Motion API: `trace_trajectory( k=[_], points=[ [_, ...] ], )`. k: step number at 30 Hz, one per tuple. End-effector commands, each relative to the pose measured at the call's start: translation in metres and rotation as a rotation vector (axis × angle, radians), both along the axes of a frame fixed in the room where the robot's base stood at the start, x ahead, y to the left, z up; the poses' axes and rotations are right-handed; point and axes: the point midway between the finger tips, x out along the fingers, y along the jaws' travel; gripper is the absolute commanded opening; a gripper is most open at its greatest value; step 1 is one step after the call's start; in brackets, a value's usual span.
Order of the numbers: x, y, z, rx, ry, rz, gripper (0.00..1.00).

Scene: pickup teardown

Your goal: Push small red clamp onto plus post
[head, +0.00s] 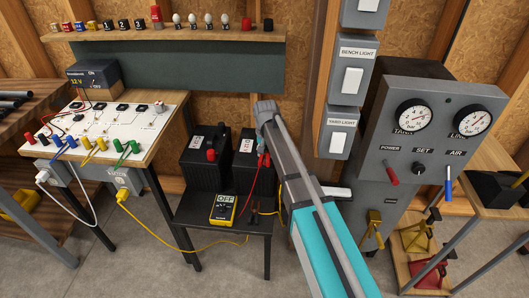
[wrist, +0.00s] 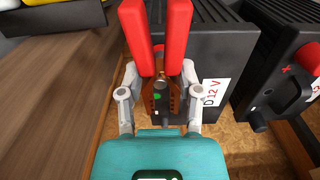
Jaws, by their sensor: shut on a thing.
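My gripper (wrist: 160,78) is shut on the small red clamp (wrist: 178,35), whose two red handles point away from my palm in the wrist view. The clamp's brown jaw part lies between my fingers. In the head view the clamp (head: 263,160) shows as a small red piece beside my wrist, in front of the right black battery (head: 238,178). A red post (wrist: 309,58) with a plus mark stands on a battery at the right of the wrist view, apart from the clamp. The left battery (head: 195,178) has a red post (head: 211,155). My arm hides part of the right battery.
A yellow multimeter (head: 223,209) reading OFF lies on the black stand (head: 195,213) before the batteries. A bench with a white panel (head: 112,122) and plugged cables stands left. A grey gauge cabinet (head: 440,130) and switch boxes (head: 343,132) are close on the right.

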Motion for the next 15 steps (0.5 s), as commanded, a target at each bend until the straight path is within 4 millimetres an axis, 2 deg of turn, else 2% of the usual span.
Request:
trace_trajectory(
  k=[15],
  points=[
    [0.0,-0.001,-0.035,0.0,0.0,-0.001,0.0]
  ],
)
